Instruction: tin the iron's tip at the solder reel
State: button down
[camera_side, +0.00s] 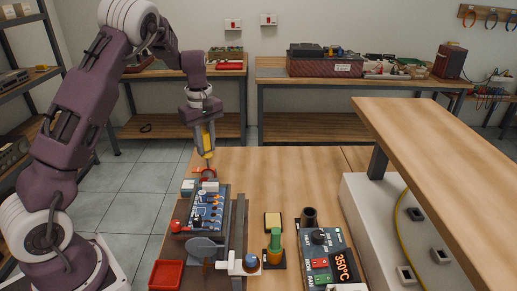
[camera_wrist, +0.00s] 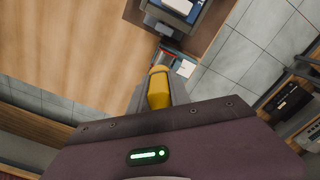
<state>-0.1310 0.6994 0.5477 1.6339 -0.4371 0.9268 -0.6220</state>
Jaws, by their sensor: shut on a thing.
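My gripper (camera_side: 208,133) is shut on the yellow-handled iron (camera_side: 208,153) and holds it upright, pointing down, above the far end of the work table. The yellow handle (camera_wrist: 159,88) shows between my jaws in the wrist view. The iron's tip is too small to make out against the red part below it. A green spool-like piece (camera_side: 275,240) on a dark base looks like the solder reel; it stands at the front middle of the table, nearer the side camera and to the right of my gripper. The reel cannot be made out in the wrist view.
A blue circuit board (camera_side: 206,210) sits in a grey holder below my gripper. A red part (camera_side: 207,173) stands at its far end. A yellow pad (camera_side: 272,221), a dark upright tube (camera_side: 309,217) and a station reading 350°C (camera_side: 325,256) are right. A raised shelf (camera_side: 440,150) overhangs farther right.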

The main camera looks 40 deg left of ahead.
jog(key=shift+n, duration=0.7)
jog(key=shift+s+a+f, duration=1.05)
jog(key=shift+s+f, duration=0.15)
jog(key=shift+f, duration=0.15)
jog(key=shift+s+a+f, duration=1)
jog(key=shift+s+f, duration=0.2)
jog(key=shift+f, duration=0.1)
jog(key=shift+f, duration=0.4)
notch_tip(320, 180, up, 4)
jog(key=shift+r, duration=0.25)
dwell(0.5)
